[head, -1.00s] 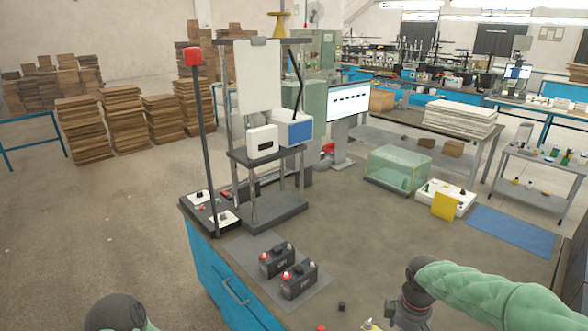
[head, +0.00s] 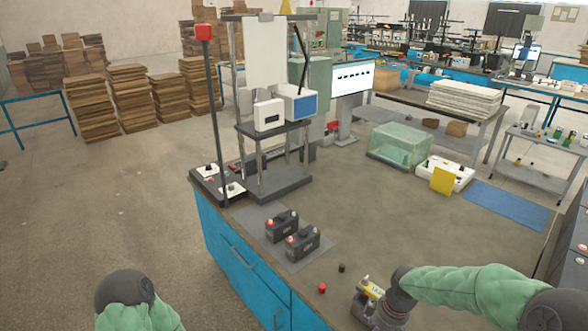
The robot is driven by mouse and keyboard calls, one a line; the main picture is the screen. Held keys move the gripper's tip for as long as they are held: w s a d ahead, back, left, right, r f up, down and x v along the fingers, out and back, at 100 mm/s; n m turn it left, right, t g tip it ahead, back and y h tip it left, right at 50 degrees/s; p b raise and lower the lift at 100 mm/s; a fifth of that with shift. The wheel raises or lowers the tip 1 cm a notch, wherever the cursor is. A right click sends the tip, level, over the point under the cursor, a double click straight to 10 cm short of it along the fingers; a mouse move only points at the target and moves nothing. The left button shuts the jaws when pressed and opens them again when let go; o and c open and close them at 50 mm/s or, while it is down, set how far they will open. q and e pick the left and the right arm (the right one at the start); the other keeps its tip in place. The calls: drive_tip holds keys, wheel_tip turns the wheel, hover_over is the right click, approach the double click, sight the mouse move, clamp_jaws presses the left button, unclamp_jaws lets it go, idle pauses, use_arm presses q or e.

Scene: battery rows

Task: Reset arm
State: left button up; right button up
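My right arm comes in from the lower right, with its wrist over the front of the workbench. My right gripper (head: 366,308) points down at the bottom edge; its fingers are not clearly visible. A small yellow-and-white item (head: 373,287) shows right beside it; I cannot tell whether it is held. My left arm (head: 125,288) shows only as a dark joint and green sleeve at the lower left, and its gripper is out of frame. Two black batteries (head: 302,243) with red caps stand on a grey mat (head: 313,259) on the bench.
A red cap (head: 322,287) and a black cap (head: 341,267) lie on the bench near my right gripper. A test stand (head: 281,183) and a red-topped pole (head: 205,35) stand behind the batteries. A glass box (head: 397,146) stands farther right.

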drive_tip(key=s+a+f+m+y, duration=0.1)
drive_tip(key=s+a+f+m, duration=0.4)
drive_tip(key=s+f, duration=0.3)
drive_tip(key=s+a+f+m+y, duration=0.1)
drive_tip(key=s+a+f+m, duration=0.3)
drive_tip(key=s+a+f, duration=0.4)
wheel_tip(320, 180, down, 6)
drive_tip(key=shift+s+r+m, duration=0.2)
drive_tip(key=shift+s+m, duration=0.1)
drive_tip(key=shift+m, duration=0.1)
